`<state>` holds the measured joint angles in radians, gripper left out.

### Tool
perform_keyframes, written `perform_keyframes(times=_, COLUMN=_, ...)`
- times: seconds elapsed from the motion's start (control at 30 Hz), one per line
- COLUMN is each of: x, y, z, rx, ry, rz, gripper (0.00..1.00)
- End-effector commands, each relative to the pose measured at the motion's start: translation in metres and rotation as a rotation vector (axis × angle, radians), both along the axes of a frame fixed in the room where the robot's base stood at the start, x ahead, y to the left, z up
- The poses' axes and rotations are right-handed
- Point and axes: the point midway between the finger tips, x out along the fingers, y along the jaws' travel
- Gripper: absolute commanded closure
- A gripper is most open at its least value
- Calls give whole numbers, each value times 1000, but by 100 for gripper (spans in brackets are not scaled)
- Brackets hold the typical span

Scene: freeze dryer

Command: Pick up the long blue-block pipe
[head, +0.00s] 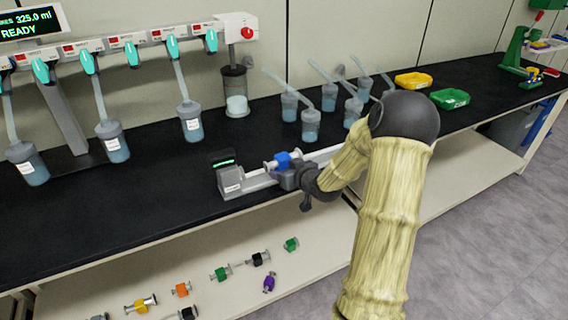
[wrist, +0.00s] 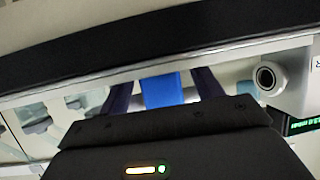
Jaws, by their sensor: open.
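The pipe with the blue block (head: 283,160) sits on a pale fixture with a small green display on the black bench in the head view. The blue block (wrist: 162,91) also shows in the wrist view, with a pale round flanged end (wrist: 268,78) to its right. My gripper (head: 291,178) is right at the near side of the block. In the wrist view its two dark fingers (wrist: 164,84) stand apart, one on each side of the blue block, with pale gaps between them and it. My gripper hides part of the fixture and pipe in the head view.
Several flasks with tubes (head: 310,123) stand behind the fixture. Flasks (head: 112,141) hang from the dryer manifold at left. Yellow (head: 413,80) and green (head: 449,98) bins sit at right. Other coloured block pipes (head: 220,274) lie on the lower shelf. The bench front left is clear.

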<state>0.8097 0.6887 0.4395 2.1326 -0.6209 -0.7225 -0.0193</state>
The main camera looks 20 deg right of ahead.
Motion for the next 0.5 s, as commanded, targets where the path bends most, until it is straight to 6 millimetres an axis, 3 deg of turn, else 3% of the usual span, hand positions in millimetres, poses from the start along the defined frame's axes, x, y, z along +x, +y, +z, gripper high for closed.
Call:
perform_keyframes(times=0.4, x=0, y=1, z=0, rx=0, ry=0, rz=2, gripper=35)
perform_keyframes(times=0.5, x=0, y=1, z=0, rx=-1, ry=0, rz=1, gripper=54)
